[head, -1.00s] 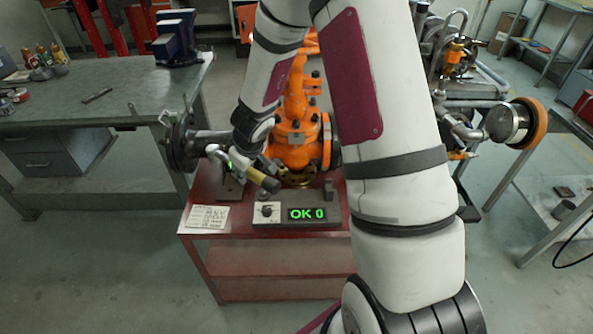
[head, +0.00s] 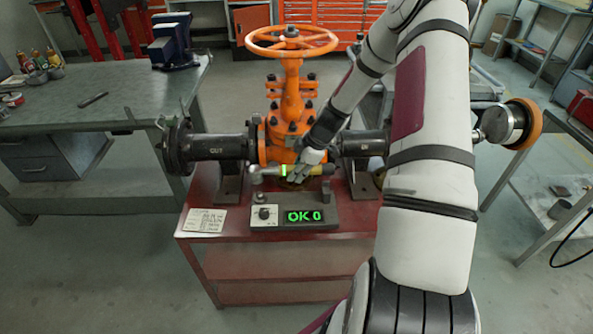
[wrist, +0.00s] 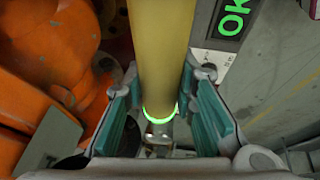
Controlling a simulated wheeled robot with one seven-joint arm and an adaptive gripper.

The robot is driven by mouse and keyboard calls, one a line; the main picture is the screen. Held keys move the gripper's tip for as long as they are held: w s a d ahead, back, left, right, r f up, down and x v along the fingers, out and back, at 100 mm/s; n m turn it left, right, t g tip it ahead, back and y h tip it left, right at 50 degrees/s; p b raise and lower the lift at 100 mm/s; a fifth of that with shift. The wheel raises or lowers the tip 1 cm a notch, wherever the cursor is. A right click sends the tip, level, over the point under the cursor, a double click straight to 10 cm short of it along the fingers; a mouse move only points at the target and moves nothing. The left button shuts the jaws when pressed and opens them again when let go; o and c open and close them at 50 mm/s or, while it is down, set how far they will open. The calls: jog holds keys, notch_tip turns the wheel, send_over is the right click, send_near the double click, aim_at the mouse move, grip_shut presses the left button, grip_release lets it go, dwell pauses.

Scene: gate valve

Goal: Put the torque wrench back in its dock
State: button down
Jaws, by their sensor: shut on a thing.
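The torque wrench (head: 328,169) has a yellow handle, a glowing green ring and a metal head at its left end. It lies roughly level across the picture, in front of the orange valve body and above and behind the dock. My gripper (head: 298,172) is shut on it near the green ring. In the wrist view the handle (wrist: 163,45) runs between the teal finger pads of my gripper (wrist: 160,108). The dock (head: 345,216) is a grey base with a knob, a green "OK 0" display and short uprights, which look empty.
The orange gate valve (head: 292,97) with its handwheel stands close behind the wrench, with dark flanged pipe (head: 222,147) on either side. A paper card (head: 204,220) lies left of the dock on the red cart (head: 240,255). A grey workbench (head: 80,115) stands at left.

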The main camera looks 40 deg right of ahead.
jog(key=shift+s+d, duration=0.1)
jog(key=shift+d, duration=0.1)
jog(key=shift+f+b, duration=1.3)
jog(key=shift+f, duration=2.4)
jog(key=c, duration=1.2)
grip_release()
jog(key=shift+a, duration=0.1)
jog(key=shift+c, duration=0.2)
jog(key=v, duration=1.2)
